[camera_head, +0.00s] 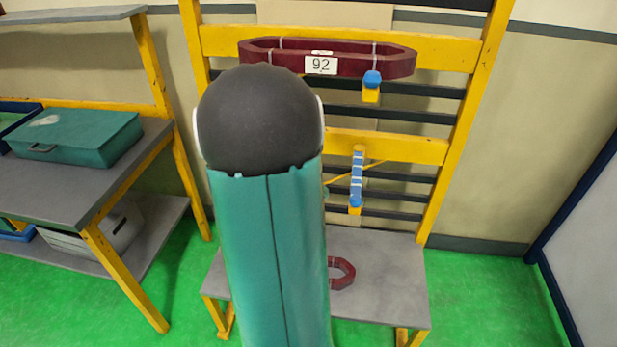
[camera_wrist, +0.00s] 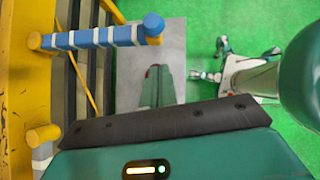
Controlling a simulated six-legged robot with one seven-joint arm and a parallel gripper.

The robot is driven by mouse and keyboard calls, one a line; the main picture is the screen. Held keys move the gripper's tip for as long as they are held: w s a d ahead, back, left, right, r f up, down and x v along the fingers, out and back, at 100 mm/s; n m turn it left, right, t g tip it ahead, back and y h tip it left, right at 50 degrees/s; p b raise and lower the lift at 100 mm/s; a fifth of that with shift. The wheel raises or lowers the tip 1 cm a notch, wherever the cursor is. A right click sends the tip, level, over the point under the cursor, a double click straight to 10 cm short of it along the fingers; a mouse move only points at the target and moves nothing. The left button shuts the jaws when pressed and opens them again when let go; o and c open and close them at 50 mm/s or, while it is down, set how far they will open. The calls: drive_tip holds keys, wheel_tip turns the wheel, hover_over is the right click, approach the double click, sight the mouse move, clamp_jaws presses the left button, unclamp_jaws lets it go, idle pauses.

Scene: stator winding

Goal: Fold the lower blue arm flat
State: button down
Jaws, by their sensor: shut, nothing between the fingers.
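The lower blue arm (camera_head: 357,180) has white bands and a yellow piece at its near end. In the head view it juts from the yellow rack toward me, below the large dark red coil. In the wrist view the blue arm (camera_wrist: 95,38) sticks out sideways from the yellow frame at upper left, with an upright blue knob at its outer end. In the head view my own arm hides my gripper.
The dark red coil (camera_head: 345,64) labelled 92 hangs high on the rack, by an upper blue knob (camera_head: 372,78). A small red coil (camera_head: 342,273) lies on the grey low table (camera_head: 390,285). A workbench with a teal case (camera_head: 80,137) stands left. Green floor is open at right.

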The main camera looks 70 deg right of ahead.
drive_tip(key=shift+s+d+f, duration=0.35)
drive_tip(key=shift+s, duration=0.45)
drive_tip(key=shift+s+d+f, duration=0.35)
drive_tip(key=shift+s+f, duration=0.05)
drive_tip(key=shift+s, duration=0.35)
drive_tip(key=shift+s+d+f, duration=0.35)
drive_tip(key=shift+s, duration=0.45)
drive_tip(key=shift+s, duration=0.1)
